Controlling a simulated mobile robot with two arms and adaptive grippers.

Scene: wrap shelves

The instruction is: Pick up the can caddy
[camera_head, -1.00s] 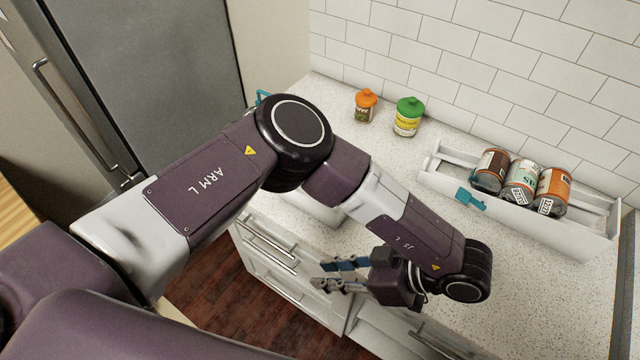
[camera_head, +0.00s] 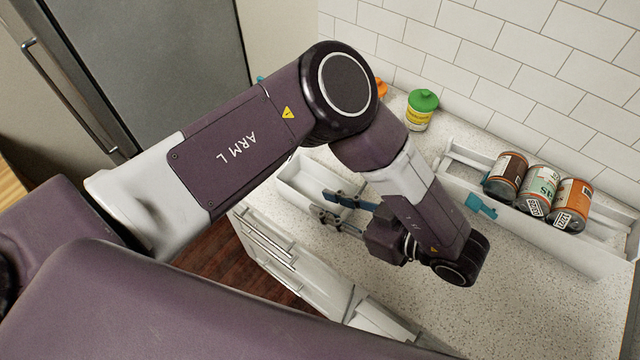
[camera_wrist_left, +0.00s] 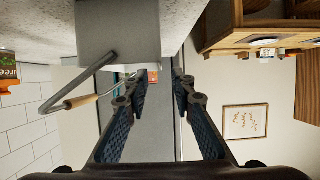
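The can caddy (camera_head: 292,200) looks like a white open-topped box at the counter's front left in the head view, partly hidden behind my left arm. In the left wrist view a pale box (camera_wrist_left: 118,32), apparently the caddy, fills the upper middle. A bent wire handle with a wooden grip (camera_wrist_left: 82,101) hangs at its left. My left gripper (camera_head: 325,206) is just right of and in front of the caddy in the head view. In the wrist view its fingers (camera_wrist_left: 158,82) are apart with nothing held; contact with the box cannot be told. My right gripper is out of view.
A long white rack (camera_head: 470,158) with several cans lying on their sides and a teal tag (camera_head: 481,207) is at the right. A green-lidded jar (camera_head: 421,110) stands behind my arm; an orange-lidded one (camera_head: 381,87) is mostly hidden. A fridge (camera_head: 150,70) stands left. The front-right counter is clear.

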